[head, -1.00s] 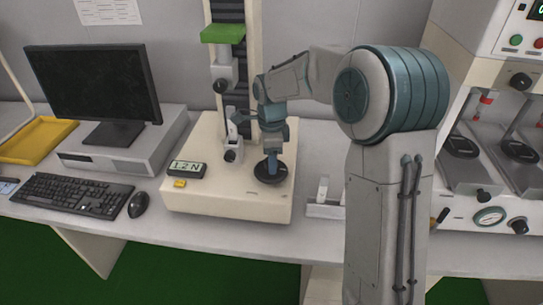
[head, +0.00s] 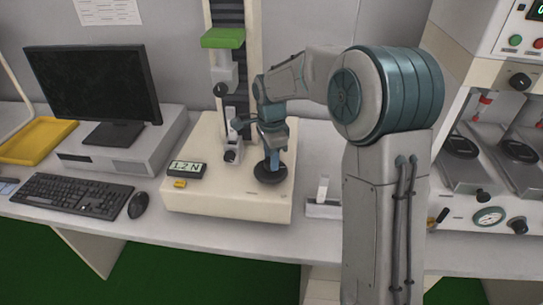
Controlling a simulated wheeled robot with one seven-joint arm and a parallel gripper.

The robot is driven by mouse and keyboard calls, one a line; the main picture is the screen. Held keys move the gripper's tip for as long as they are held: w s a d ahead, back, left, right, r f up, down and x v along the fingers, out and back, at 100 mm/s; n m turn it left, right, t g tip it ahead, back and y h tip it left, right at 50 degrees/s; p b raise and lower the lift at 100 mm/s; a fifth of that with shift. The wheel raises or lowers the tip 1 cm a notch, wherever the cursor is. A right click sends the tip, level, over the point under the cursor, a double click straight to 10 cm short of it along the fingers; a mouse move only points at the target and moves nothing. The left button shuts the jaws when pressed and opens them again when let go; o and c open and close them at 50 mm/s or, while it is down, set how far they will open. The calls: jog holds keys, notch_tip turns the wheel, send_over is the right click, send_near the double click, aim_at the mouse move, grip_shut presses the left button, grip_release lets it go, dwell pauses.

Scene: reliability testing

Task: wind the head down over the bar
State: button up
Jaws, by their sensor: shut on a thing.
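The test stand's pale head (head: 224,72) sits on the dark toothed column, below a green block, with a round black part (head: 222,89) at its lower left. A pale clamp (head: 233,150) with a black knob stands on the stand's base under the head. The bar is too small to tell apart there. A black handwheel (head: 271,176) lies flat on the base, right of the clamp. My gripper (head: 273,161) points down at the wheel's middle and is shut on it; the fingertips are partly hidden by the wrist.
A display (head: 187,170) reading about 1.2 N and a yellow button (head: 180,184) are on the base's left. A monitor (head: 93,95), keyboard (head: 75,195) and mouse (head: 140,204) are further left. A small white holder (head: 322,203) and a larger machine (head: 490,215) are at right.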

jog(key=n, duration=0.4)
jog(key=shift+n, duration=0.3)
jog(key=n, duration=0.3)
jog(key=shift+w+n+p, duration=0.1)
jog(key=shift+n+p, duration=0.25)
jog(key=shift+n, duration=0.05)
jog(key=n, duration=0.4)
jog(key=n+p, duration=0.1)
jog(key=n, duration=0.7)
jog(key=shift+a+n+p, duration=0.1)
jog(key=shift+n+p, duration=0.2)
jog(key=shift+p, duration=0.05)
jog(key=n+p, duration=0.1)
jog(key=n, duration=0.2)
jog(key=shift+n, duration=0.3)
jog(key=n+p, duration=0.1)
jog(key=n, duration=0.3)
jog(key=shift+r, duration=0.1)
jog(key=shift+n+p, duration=0.65)
jog(key=shift+n, duration=1.25)
